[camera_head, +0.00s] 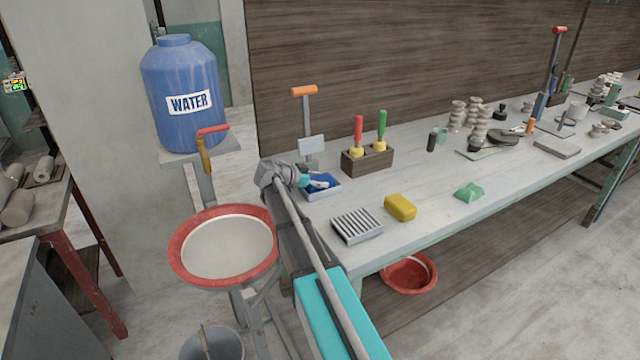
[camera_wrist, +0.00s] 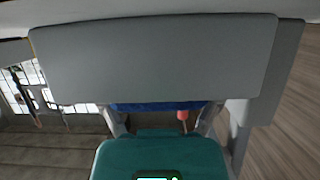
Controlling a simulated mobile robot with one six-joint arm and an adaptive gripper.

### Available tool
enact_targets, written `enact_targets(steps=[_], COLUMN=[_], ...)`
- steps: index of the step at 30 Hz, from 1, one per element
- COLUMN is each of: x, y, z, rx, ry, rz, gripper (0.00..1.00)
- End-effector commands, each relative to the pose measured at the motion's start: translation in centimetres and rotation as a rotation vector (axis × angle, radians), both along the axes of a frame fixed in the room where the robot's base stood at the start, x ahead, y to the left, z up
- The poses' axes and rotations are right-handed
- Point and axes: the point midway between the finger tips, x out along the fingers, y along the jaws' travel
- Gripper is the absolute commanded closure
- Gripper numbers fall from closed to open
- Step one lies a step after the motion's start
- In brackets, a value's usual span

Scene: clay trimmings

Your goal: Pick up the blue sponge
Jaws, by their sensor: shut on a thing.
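The blue sponge (camera_head: 333,181) is at the left end of the workbench, in or just over a small pale tray (camera_head: 322,195). My gripper (camera_head: 317,183) reaches over the tray and is shut on the sponge. In the wrist view, a blue strip of the sponge (camera_wrist: 160,106) shows between my two fingers (camera_wrist: 163,120). A broad grey panel in front hides most of it there. I cannot tell whether the sponge still touches the tray.
A ribbed rack (camera_head: 357,226), a yellow sponge (camera_head: 400,207) and a green block (camera_head: 469,193) lie on the bench to the right. Behind stand a wooden tool holder (camera_head: 367,160) and an orange-handled lever (camera_head: 304,92). A red-rimmed basin (camera_head: 180,262) stands left, below the water barrel (camera_head: 185,75).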

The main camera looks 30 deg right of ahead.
Motion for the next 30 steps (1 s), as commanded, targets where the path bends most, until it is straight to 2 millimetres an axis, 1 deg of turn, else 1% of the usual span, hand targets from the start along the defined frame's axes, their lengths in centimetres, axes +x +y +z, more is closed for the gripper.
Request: enact_targets(steps=[5,11,17,21,30], x=[0.0,0.0,0.0,0.0,-3.1], y=[0.0,0.0,-0.1,-0.1,-0.9], z=[0.1,0.8,2.2,3.6,7.1], rx=[0.001,0.0,0.0,0.0,0.0], ry=[0.0,0.0,0.0,0.0,-0.001], rz=[-0.001,-0.001,-0.001,-0.001,-0.001], gripper=[0.57,0.57,0.57,0.57,0.57])
